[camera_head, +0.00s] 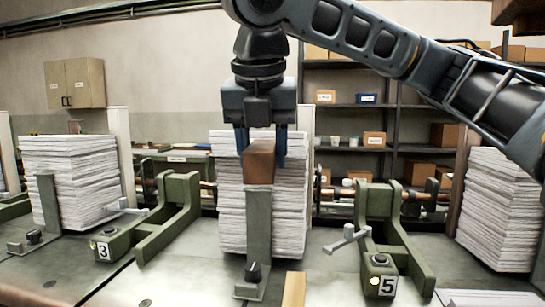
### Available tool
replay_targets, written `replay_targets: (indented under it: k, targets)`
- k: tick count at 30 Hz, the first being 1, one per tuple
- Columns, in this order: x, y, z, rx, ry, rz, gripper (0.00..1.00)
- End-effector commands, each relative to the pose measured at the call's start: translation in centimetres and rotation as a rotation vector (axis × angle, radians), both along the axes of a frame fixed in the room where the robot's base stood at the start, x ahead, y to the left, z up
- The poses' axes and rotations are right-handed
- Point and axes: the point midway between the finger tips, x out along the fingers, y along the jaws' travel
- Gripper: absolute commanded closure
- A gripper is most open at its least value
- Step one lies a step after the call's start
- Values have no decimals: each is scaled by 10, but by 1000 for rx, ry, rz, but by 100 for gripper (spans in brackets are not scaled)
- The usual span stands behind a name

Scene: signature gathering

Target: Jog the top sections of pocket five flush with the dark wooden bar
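My gripper (261,158) points down in front of the middle stack of white paper sections (290,205). Its two blue fingers sit on either side of the dark wooden bar (259,163), a brown block seen end-on, and appear closed on it. The bar is at the height of the stack's upper part and hides some of its front. I cannot tell whether it touches the paper. The number 5 plate (387,286) is on a green bracket to the right of this stack. The stack's layers look slightly uneven at the edges.
A green upright guide (258,235) with a black knob stands before the middle stack. Other stacks stand at left (75,175) and right (500,205). The number 3 plate (103,251) and green brackets flank the middle stack. A pale wooden piece (292,290) is at the front.

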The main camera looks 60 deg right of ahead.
Motion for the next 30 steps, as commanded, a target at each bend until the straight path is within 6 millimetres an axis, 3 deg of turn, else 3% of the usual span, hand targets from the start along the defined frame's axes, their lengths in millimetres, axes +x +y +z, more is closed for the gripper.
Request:
replay_targets:
  k: [18,30]
  targets:
    - [20,-57,1,2,-1,-4,84]
    - [24,-68,0,-1,0,-2,84]
